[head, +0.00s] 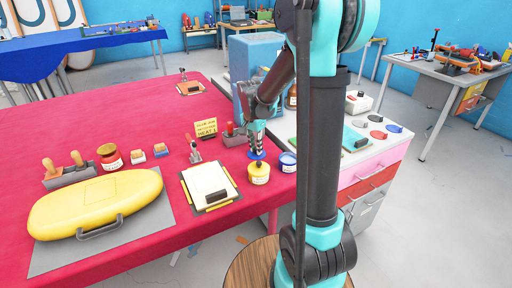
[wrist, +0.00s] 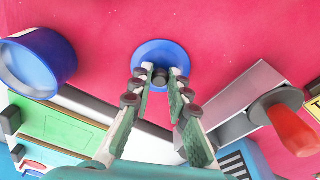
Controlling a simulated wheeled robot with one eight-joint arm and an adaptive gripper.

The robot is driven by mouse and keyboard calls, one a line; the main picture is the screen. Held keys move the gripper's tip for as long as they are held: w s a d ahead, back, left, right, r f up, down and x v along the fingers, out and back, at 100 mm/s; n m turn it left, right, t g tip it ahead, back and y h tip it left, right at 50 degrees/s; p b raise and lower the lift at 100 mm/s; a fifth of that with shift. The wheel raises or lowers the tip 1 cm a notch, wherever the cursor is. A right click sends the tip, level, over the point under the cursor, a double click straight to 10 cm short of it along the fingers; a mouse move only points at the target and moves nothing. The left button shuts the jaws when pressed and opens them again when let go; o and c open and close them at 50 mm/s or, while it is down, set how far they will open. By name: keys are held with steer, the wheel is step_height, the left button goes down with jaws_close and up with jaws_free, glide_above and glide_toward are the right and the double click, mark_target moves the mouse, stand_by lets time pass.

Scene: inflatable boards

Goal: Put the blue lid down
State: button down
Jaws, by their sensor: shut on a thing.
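The blue lid (head: 257,155) is a small round disc at the tip of my gripper (head: 257,148). In the wrist view the blue lid (wrist: 150,50) shows beyond the fingertips, and my gripper (wrist: 158,76) is shut on its dark knob. In the head view the lid appears just above and behind the yellow tin (head: 259,175). I cannot tell whether the lid touches anything below. The yellow tin does not show in the wrist view.
A blue tin (head: 288,163) stands to the right of the yellow tin; it also shows in the wrist view (wrist: 36,64). A clipboard (head: 209,184) and a yellow inflatable board (head: 95,204) lie left on the red table (head: 140,262). A red-handled tool (wrist: 292,128) is close by.

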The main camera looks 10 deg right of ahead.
mark_target(254, 155)
steer(key=c, duration=1.5)
jaws_free()
steer(key=shift+o, duration=0.2)
step_height(254, 155, up, 12)
steer(key=a, duration=0.1)
steer(key=shift+s, duration=0.45)
steer(key=shift+s+a, duration=0.1)
